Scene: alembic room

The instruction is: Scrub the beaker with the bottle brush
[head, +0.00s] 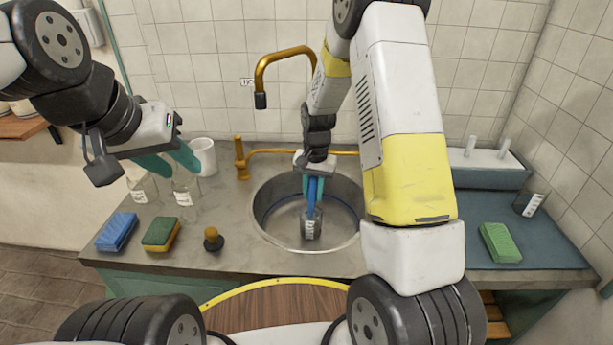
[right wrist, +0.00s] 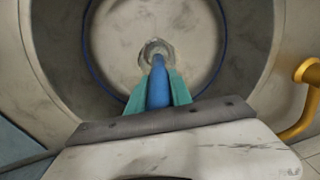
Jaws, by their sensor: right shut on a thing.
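The beaker (head: 311,229), small clear glass with a white label, stands in the round metal sink. In the right wrist view the beaker (right wrist: 153,46) shows as a glass rim at the far end of the brush. The bottle brush (head: 312,192) has a blue handle pointing down at the beaker; its lower end is at or inside the mouth, and its bristles are hidden. My right gripper (head: 313,184) is shut on the handle, which also shows between its teal fingers (right wrist: 158,90). My left gripper (head: 182,168) is open and empty above the counter at left, near glass bottles.
The sink (head: 262,222) has a brass tap (head: 285,55) behind it. Left on the counter are a blue sponge (head: 117,232), a green-yellow sponge (head: 161,234), a stopper (head: 213,239), a white mug (head: 204,157) and labelled bottles (head: 186,196). A green sponge (head: 500,243) and jar (head: 530,203) stand right.

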